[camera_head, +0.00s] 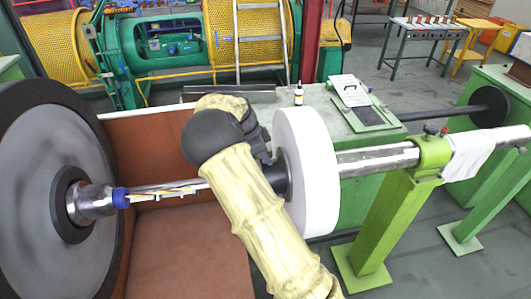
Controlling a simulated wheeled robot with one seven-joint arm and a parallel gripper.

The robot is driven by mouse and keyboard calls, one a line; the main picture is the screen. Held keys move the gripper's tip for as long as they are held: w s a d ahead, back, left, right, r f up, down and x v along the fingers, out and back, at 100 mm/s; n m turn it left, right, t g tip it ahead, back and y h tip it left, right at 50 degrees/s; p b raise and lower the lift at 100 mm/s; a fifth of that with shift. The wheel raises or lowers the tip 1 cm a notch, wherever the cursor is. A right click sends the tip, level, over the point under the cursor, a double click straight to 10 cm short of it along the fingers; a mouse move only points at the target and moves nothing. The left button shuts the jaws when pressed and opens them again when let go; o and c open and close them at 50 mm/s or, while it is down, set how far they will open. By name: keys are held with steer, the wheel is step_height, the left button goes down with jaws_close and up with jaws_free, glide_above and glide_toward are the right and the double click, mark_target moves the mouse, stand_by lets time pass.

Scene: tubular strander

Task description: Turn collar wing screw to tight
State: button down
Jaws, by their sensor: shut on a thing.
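The shaft (375,157) runs across the view through a white disc (310,170). A dark collar (276,178) sits on the shaft against the left face of the disc. My gripper (264,152) is at the top of this collar, beside the disc, mostly hidden behind my own arm. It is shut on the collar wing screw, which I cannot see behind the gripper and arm. The angle of the screw's wings cannot be told.
A large dark-rimmed grey disc (55,185) stands at the left with a metal chuck and blue ring (120,197). A green stand (385,220) holds the shaft at the right. Behind is a green bench (350,135) with a small bottle (298,95) and a clipboard-like plate (350,92).

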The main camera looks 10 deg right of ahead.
steer(key=m+g, duration=0.1)
steer(key=m, duration=0.1)
steer(key=m+p, duration=0.1)
steer(key=m, duration=0.1)
steer(key=shift+w+r+m+g, duration=0.1)
steer(key=shift+w+m+g, duration=0.2)
steer(key=shift+w+g, duration=0.1)
steer(key=m, duration=0.1)
steer(key=m+g+y+p, duration=0.1)
steer(key=m, duration=0.2)
steer(key=shift+w+d+m, duration=0.25)
steer(key=shift+m, duration=0.05)
steer(key=m, duration=0.1)
steer(key=m+g+y+p, duration=0.1)
steer(key=m, duration=0.1)
steer(key=shift+w+d+m, duration=0.15)
steer(key=shift+d+m, duration=0.05)
steer(key=shift+m, duration=0.1)
steer(key=m+y, duration=0.1)
steer(key=m+p, duration=0.1)
steer(key=m, duration=0.1)
steer(key=shift+d+g+y, duration=0.2)
steer(key=shift+g+y, duration=0.1)
steer(key=shift+y, duration=0.1)
steer(key=shift+m, duration=0.4)
steer(key=c, duration=1.6)
jaws_free()
steer(key=shift+o, duration=0.2)
steer(key=shift+w, duration=0.1)
